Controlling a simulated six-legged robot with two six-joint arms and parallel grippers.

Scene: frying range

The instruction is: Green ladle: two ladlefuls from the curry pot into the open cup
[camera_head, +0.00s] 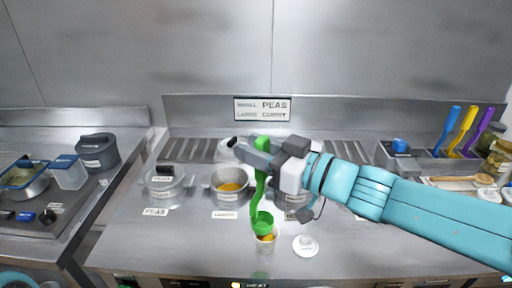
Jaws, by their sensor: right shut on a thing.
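My right gripper (257,158) comes in from the right and is shut on the green ladle (259,192) near the top of its handle. The ladle hangs roughly upright, its bowl (262,223) low over the open cup (265,247). Something orange-yellow shows at the cup's mouth below the bowl; I cannot tell whether bowl and cup touch. The curry pot (229,190) is open, left of the ladle, with orange-yellow curry inside and a CURRY label in front. My left gripper is not in view.
A lidded pot (166,186) labelled PEAS stands at the left. Another pot (292,208) is partly hidden behind my gripper. A white lid (305,245) lies right of the cup. Blue, yellow and purple utensils (465,130) stand at the right. The counter's front left is clear.

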